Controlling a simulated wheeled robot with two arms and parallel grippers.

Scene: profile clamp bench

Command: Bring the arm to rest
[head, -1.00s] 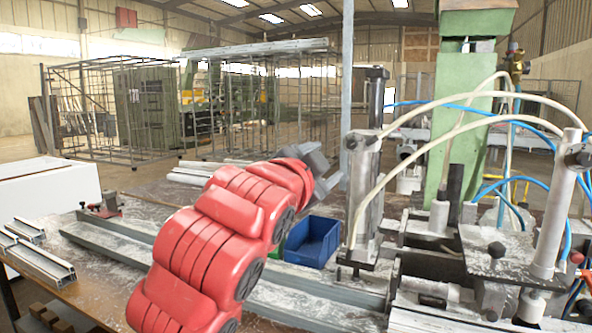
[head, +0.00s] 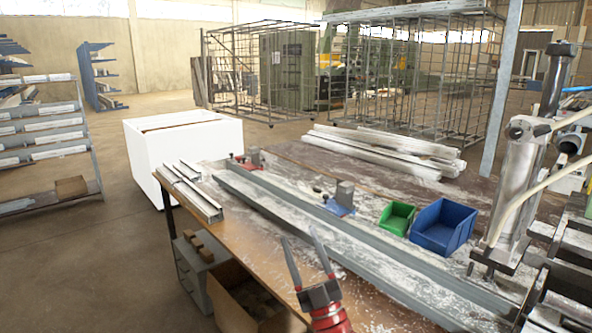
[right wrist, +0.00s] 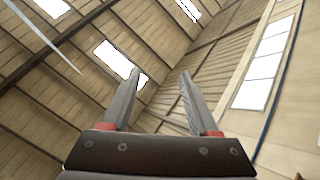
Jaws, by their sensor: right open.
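My right gripper (head: 304,258) shows at the bottom middle of the head view, above the front part of the bench, with its fingers pointing up. Its two fingers are apart and nothing is between them. In the right wrist view the open fingers (right wrist: 160,95) point at the roof, with only roof panels and windows behind them. Of my right arm, only a short red piece below the gripper shows in the head view. My left gripper is in neither view.
The bench (head: 235,215) carries a long metal rail (head: 330,227), aluminium profiles (head: 190,190), a green bin (head: 397,218) and a blue bin (head: 443,228). A clamp machine (head: 515,205) stands at the right. A white box (head: 185,150) stands behind the bench's left end.

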